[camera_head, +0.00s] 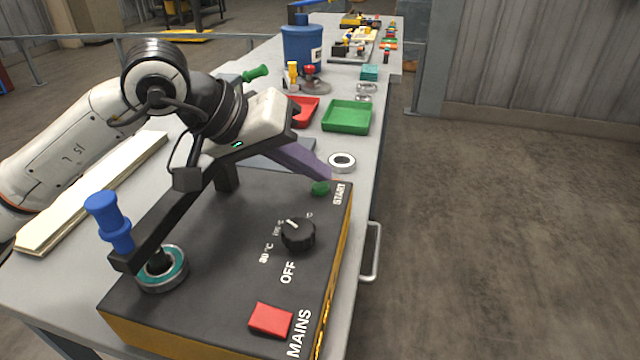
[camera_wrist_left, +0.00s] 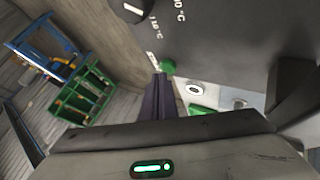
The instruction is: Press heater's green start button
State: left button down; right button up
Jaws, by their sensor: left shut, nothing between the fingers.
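The heater (camera_head: 215,235) is a black-topped box with yellow sides at the near end of the table. Its green start button (camera_head: 320,188) is beside the START label at the far right corner of the top. My left gripper (camera_head: 324,174) is shut and empty, its purple fingers angled down with the tips just above and behind the button. In the left wrist view, the green button (camera_wrist_left: 168,67) shows just beyond the fingertips (camera_wrist_left: 161,78). I cannot tell whether they touch it. My right gripper is not in view.
The heater top also has a black knob (camera_head: 298,235), a red mains switch (camera_head: 270,320) and a bearing ring (camera_head: 162,270) under a black arm with a blue handle (camera_head: 110,222). A metal ring (camera_head: 342,162), a green tray (camera_head: 347,117) and a red tray (camera_head: 304,110) lie behind.

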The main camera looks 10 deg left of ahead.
aim_at(312, 191)
pick_arm(q)
jog(key=shift+f+b, duration=0.3)
jog(key=shift+b, duration=0.05)
dwell(0.3)
jog(key=shift+r, duration=0.1)
jog(key=shift+r+p, duration=0.3)
jog(key=shift+r, duration=0.35)
jog(key=shift+r, duration=0.1)
notch_tip(312, 191, up, 5)
jog(key=p, duration=0.2)
jog(key=shift+p, duration=0.35)
dwell(0.8)
